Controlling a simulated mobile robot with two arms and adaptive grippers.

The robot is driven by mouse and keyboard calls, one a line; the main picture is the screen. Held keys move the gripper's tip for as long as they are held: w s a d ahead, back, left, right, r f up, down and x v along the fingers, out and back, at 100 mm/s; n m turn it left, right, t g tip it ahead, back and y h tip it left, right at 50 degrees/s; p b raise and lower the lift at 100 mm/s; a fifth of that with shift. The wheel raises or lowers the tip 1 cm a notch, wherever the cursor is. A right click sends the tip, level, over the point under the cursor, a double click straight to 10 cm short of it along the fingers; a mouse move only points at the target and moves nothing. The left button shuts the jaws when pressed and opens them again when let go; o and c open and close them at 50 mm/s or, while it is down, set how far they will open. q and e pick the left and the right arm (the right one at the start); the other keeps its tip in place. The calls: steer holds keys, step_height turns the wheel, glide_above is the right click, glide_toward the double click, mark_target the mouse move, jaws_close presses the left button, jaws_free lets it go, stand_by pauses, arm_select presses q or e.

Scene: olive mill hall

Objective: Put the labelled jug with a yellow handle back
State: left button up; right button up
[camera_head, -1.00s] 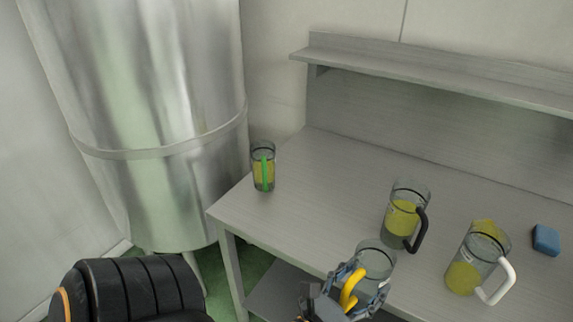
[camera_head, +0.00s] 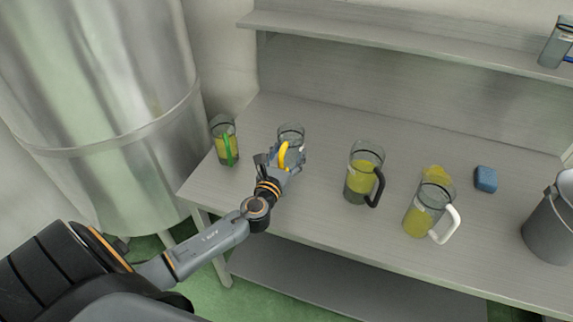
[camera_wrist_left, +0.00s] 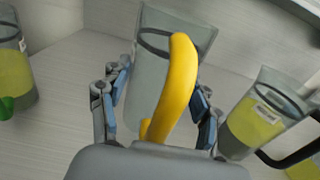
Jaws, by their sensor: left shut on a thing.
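The clear jug with the yellow handle (camera_head: 291,131) is over the left part of the steel table, between the green-handled jug and the black-handled jug. My left gripper (camera_head: 287,156) is shut on it. The left wrist view shows the yellow handle (camera_wrist_left: 180,85) facing the camera, with a finger on each side of the jug. The jug looks clear with no yellow liquid visible, and its label does not show. Its bottom is hidden by the gripper, so I cannot tell whether it touches the table (camera_head: 315,195). My right gripper is not in view.
A green-handled jug (camera_head: 222,140) stands at the left edge. Black-handled (camera_head: 362,178) and white-handled (camera_head: 424,212) jugs stand to the right, near a yellow patch (camera_head: 437,172), a blue sponge (camera_head: 486,179) and a grey bucket (camera_head: 552,225). A blue-handled jug (camera_head: 556,45) is on the shelf (camera_head: 400,48).

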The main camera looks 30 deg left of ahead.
mark_target(286, 164)
arm_select(q)
steer(key=f, duration=0.1)
steer(key=w+a, duration=0.1)
steer(key=f+b, duration=0.1)
steer(key=shift+w+a+f, duration=0.25)
steer(key=shift+w+f, duration=0.05)
steer(key=shift+w, duration=0.05)
step_height(286, 164, down, 3)
steer(key=shift+w+a+f+b, duration=0.15)
steer(key=shift+b, duration=0.5)
steer(key=shift+f, duration=0.15)
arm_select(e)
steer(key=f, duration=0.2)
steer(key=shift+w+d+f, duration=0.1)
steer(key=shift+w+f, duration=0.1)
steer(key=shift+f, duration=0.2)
arm_select(q)
steer(key=shift+f, duration=0.15)
steer(key=o, duration=1.5)
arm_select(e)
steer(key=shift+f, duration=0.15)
